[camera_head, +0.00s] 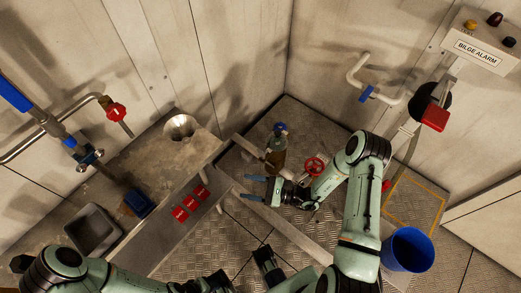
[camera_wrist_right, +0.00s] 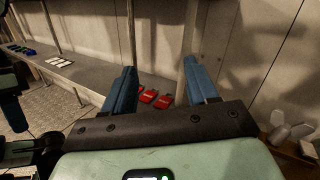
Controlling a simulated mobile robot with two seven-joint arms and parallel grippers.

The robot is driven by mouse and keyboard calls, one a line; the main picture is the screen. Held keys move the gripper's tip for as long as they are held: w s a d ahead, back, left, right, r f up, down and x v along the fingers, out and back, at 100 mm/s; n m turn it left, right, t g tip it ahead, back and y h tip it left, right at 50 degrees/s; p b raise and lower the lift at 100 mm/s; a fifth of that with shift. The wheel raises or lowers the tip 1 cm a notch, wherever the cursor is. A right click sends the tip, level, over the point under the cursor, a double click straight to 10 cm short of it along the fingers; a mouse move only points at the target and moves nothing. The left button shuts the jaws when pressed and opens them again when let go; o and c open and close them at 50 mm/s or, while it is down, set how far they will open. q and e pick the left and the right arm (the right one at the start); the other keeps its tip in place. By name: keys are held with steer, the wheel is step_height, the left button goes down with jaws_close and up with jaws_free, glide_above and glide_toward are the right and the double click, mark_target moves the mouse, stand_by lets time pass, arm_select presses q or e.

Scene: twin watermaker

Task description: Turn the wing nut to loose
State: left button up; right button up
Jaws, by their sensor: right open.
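A pale grey two-bladed piece that looks like the wing nut (camera_wrist_right: 290,132) shows at the lower right of the right wrist view, beside and outside my right gripper's fingers. I cannot make it out surely in the head view. My right gripper (camera_head: 254,188) is open and empty, its blue fingers pointing left near the bench's end. In the wrist view the open fingers (camera_wrist_right: 162,85) frame only the background, with red tags beyond. A dark end that seems to be my left gripper (camera_head: 266,262) is at the bottom middle; its fingers are unclear.
A brown bottle-like part with a blue top (camera_head: 277,150) and a red handwheel (camera_head: 314,167) stand close to my right gripper. A blue bucket (camera_head: 408,250) stands on the floor at right. A rail (camera_head: 270,215) runs below the gripper.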

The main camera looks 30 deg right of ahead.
mark_target(260, 152)
steer(key=d+f+m+t+h, duration=0.4)
steer(key=d+m+t+h, duration=0.2)
steer(key=d+m+h, duration=0.7)
steer(key=shift+n+h, duration=0.3)
steer(key=shift+n, duration=0.2)
steer(key=w, duration=0.4)
steer(key=w+a+b, duration=0.1)
steer(key=w, duration=0.3)
steer(key=w+a+b, duration=0.1)
steer(key=w, duration=0.4)
steer(key=shift+r, duration=0.15)
steer(key=c, duration=0.8)
